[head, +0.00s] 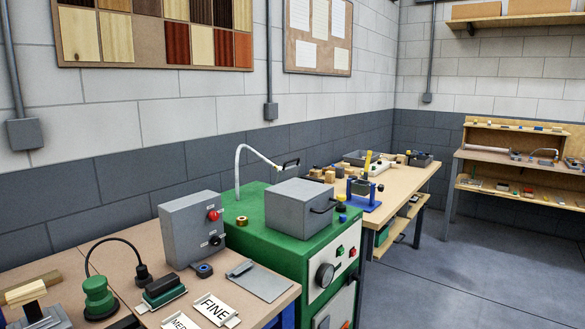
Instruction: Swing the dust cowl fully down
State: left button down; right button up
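A grey box-shaped cover (300,208) with a dark bar handle on its front right side sits on top of the green machine cabinet (260,238). It looks like the dust cowl, but I cannot be sure. It appears level and low on the cabinet top; its hinge is not visible. Neither of my grippers can be made out in the head view.
On the left bench stand a grey control box (193,229) with a red button, a green corded tool (99,297), a green-and-black block (164,289) and a FINE label plate (215,308). A wooden bench (415,178) with tools stands beyond the cabinet. Floor at right (450,270) is clear.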

aim_at(285, 174)
jog(key=l+u, duration=0.1)
jog(key=u, duration=0.4)
jog(key=i+l+u, duration=0.1)
jog(key=u, duration=0.4)
jog(key=l+u, duration=0.45)
jog(key=l, duration=0.45)
jog(key=k+l+u, duration=0.1)
jog(key=l+u, duration=0.4)
jog(key=l, duration=0.35)
